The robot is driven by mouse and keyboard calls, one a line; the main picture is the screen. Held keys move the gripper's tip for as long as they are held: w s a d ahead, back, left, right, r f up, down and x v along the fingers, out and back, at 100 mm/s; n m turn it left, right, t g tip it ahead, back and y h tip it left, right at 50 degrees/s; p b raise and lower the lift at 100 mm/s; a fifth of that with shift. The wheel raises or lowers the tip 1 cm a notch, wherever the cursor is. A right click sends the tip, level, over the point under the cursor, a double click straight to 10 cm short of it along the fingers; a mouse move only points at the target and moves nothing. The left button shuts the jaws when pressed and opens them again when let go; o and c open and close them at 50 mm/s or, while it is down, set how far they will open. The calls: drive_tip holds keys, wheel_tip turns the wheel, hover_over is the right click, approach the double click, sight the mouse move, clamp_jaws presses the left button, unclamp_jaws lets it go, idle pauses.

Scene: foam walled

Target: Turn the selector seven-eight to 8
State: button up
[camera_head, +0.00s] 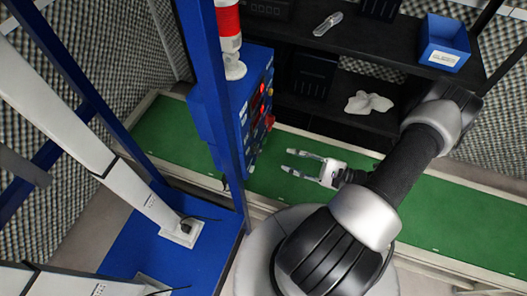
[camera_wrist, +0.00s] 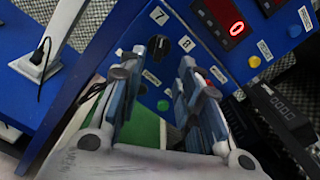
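A red lit display (camera_wrist: 237,29), a yellow button (camera_wrist: 254,62) and several other controls sit close by on the panel. A red-and-white stack light (camera_head: 229,32) stands above it. Black shelves (camera_head: 350,50) with a blue bin (camera_head: 443,44) stand behind the green conveyor (camera_head: 390,192).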

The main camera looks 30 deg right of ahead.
sight(261, 151)
drive_tip(key=b+x, duration=0.1)
drive_tip(key=x, duration=0.9)
clamp_jaws()
